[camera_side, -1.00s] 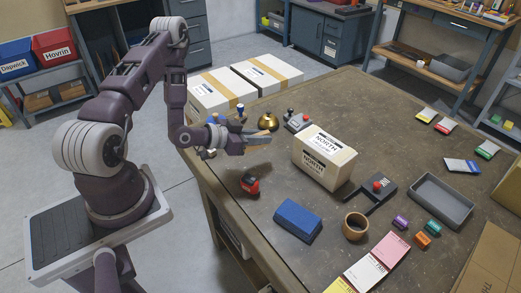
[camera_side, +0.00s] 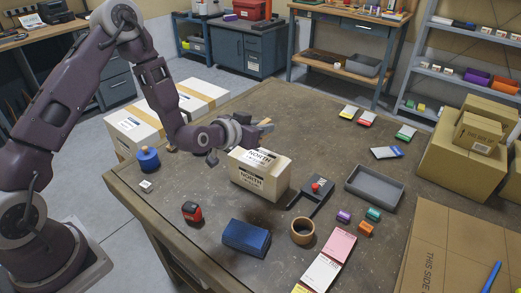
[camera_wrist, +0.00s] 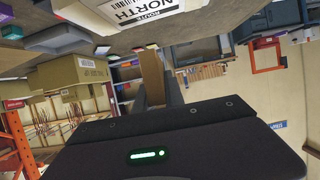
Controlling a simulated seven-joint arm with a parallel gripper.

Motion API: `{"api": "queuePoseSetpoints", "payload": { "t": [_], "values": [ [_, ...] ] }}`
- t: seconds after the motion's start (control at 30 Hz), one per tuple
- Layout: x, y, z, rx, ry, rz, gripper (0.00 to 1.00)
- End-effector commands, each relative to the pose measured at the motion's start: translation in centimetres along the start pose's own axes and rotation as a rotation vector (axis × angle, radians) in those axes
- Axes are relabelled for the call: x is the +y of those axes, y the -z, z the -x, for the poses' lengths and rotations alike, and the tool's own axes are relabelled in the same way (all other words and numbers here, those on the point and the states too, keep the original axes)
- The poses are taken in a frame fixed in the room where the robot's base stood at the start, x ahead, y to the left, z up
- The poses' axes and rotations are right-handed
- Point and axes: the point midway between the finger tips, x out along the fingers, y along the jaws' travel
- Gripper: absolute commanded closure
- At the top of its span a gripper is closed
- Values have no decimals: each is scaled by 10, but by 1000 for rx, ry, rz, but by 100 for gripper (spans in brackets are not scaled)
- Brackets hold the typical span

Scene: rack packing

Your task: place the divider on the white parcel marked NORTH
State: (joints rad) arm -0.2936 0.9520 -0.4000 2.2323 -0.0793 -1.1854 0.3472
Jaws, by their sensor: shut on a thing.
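The white parcel (camera_side: 268,180) marked NORTH stands on the workbench (camera_side: 215,200), with its label on top and front. It shows at the top edge of the wrist view (camera_wrist: 150,20). My gripper (camera_side: 266,125) is just behind and above the parcel in the side view, apart from it as far as I can tell. It is shut on a flat brown piece, seemingly the divider (camera_wrist: 152,75), which stands out between the fingers in the wrist view. In the side view the divider is mostly hidden by the fingers.
Right of the parcel are a black device with a red button (camera_side: 317,187) and a grey tray (camera_side: 374,186). In front are a blue block (camera_side: 246,237), a brown ring (camera_side: 302,231) and a red-black item (camera_side: 192,211). A blue-topped weight (camera_side: 148,159) stands left.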

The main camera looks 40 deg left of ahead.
Motion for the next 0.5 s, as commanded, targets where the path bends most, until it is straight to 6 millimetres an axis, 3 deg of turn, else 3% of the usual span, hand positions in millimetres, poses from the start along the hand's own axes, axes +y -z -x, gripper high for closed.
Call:
{"api": "queuePoseSetpoints", "payload": {
  "t": [0.27,0.5],
  "values": [
    [-1,-49,-20,-1,2,1,100],
    [-1,-54,-22,2,1,-1,100]
  ]
}}
